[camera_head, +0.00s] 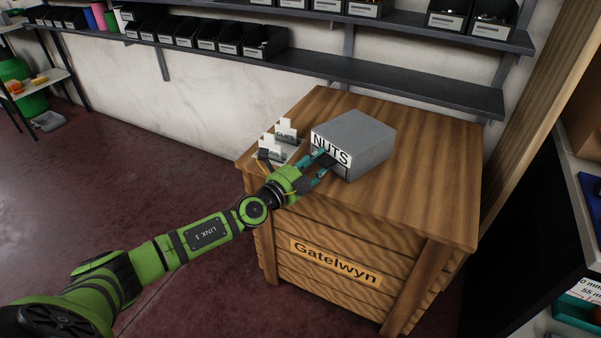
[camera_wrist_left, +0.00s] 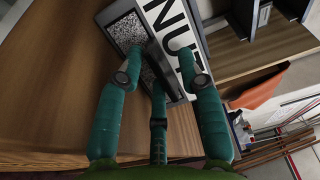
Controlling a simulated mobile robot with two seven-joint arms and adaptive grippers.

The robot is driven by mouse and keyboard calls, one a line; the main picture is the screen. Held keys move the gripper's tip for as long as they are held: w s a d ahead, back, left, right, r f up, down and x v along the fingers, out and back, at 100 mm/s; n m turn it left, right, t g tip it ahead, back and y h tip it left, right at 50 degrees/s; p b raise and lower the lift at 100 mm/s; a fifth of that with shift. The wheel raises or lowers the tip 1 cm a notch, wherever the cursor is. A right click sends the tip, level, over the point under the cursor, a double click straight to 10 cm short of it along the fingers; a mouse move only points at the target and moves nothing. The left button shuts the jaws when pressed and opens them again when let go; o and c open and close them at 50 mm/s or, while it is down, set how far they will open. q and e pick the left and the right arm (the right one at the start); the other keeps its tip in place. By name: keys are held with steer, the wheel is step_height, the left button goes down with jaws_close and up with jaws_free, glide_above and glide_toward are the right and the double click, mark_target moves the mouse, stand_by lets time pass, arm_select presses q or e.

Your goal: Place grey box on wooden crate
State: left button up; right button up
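The grey box (camera_head: 362,140) has a white label reading NUTS on its front. It rests on top of the wooden crate (camera_head: 430,190), which is marked Gatelwyn, towards the back of the top. My left gripper (camera_head: 322,168) is at the box's labelled front side, with its fingertips against or very near it. In the left wrist view, the fingers (camera_wrist_left: 158,75) overlap the label and a dark speckled panel of the box (camera_wrist_left: 188,50). Whether they grip it is unclear. My right gripper is not in view.
A small holder with white cards (camera_head: 283,143) stands on the crate top, left of the box. The crate top right of the box is bare. A dark wall shelf (camera_head: 400,88) with several bins above runs behind. A wooden post (camera_head: 545,90) stands at right.

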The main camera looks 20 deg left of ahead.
arm_select(q)
steer(key=b+v, duration=0.1)
steer(key=v, duration=1.1)
steer(key=s+a+f+n+g+y, duration=0.1)
steer(key=s+f+n+g+y, duration=0.1)
steer(key=s+f+n+y, duration=0.35)
steer(key=s+a+f+n+g+y, duration=0.2)
steer(key=f+n+y, duration=0.3)
steer(key=n, duration=0.4)
steer(key=s+d+f+n+g+h, duration=0.2)
steer(key=s+d+f+g, duration=0.3)
steer(key=s+f, duration=0.2)
steer(key=s+d+f+n+g+h, duration=0.2)
steer(key=s+d+f+g, duration=0.3)
steer(key=s, duration=0.6)
step_height(320, 180, down, 2)
steer(key=shift+d+f+n+h, duration=0.2)
steer(key=shift+d+n+h, duration=0.15)
steer(key=shift+d+h, duration=0.4)
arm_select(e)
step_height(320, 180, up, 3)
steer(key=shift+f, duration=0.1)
arm_select(q)
steer(key=shift+s+a, duration=0.2)
